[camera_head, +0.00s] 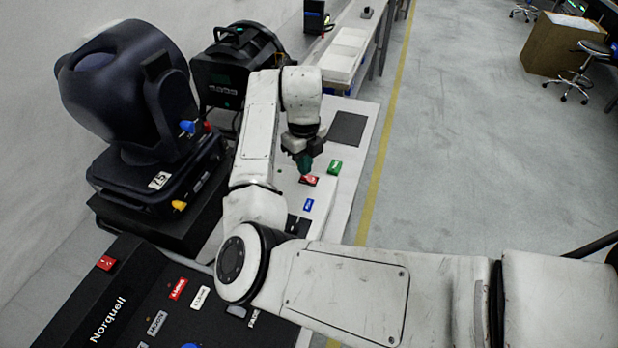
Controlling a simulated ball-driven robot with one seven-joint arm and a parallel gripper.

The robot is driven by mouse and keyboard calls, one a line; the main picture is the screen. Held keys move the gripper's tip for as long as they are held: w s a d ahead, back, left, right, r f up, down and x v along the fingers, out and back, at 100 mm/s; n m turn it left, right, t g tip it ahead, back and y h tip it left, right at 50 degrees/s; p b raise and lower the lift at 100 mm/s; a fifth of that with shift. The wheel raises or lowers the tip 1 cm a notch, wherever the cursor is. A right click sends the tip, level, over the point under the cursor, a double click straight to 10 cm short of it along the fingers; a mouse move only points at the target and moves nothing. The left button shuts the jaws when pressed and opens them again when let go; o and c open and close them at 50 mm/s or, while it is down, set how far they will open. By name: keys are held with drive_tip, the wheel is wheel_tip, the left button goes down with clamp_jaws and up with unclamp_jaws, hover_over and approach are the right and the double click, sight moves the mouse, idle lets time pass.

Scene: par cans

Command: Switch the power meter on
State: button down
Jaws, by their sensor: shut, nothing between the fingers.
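My gripper (304,163) points down over the white bench, with its greenish fingertips together and nothing held. Its tips are just above or at a small red block (309,181); I cannot tell if they touch. A green block (334,167) lies just to the right and a blue one (308,205) lies nearer. No label marks the power meter. My arm hides part of the bench.
A large dark moving-head lamp (115,95) stands at the left, with a black par can (232,68) behind it. A black Norquell panel (135,290) with coloured labels is at the front left. A white tray (343,58) lies farther back.

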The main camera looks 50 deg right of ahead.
drive_tip(key=shift+f+b, duration=0.6)
drive_tip(key=shift+f, duration=0.4)
idle(0.7)
drive_tip(key=shift+r, duration=0.1)
drive_tip(key=shift+r+p, duration=2.75)
drive_tip(key=shift+r, duration=0.75)
